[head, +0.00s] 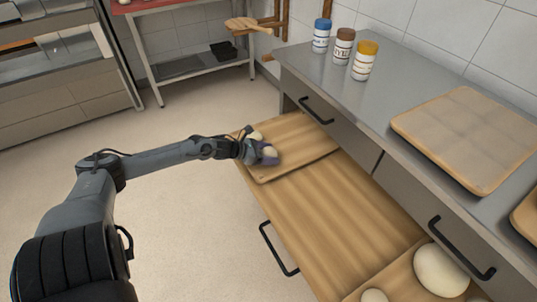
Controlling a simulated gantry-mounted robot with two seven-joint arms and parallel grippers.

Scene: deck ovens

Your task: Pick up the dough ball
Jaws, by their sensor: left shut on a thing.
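My left arm reaches in from the left, and its gripper (266,156) is over the small wooden board (300,150) at the far end of the open drawer. The gripper is shut on a small pale dough ball (270,151), partly hidden by the dark fingers. Whether the ball touches the board is hard to tell. Another pale lump (255,135) shows just behind the gripper. A large dough ball (440,270) and a smaller one (374,296) sit at the near end of the drawer. My right gripper is not in view.
The drawer's wooden middle (330,215) is bare. The steel counter (385,85) overhangs its right side, with several lidded jars (364,62) and a wooden board (468,135) on top. Black handles (278,250) stick out. Floor at left is clear.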

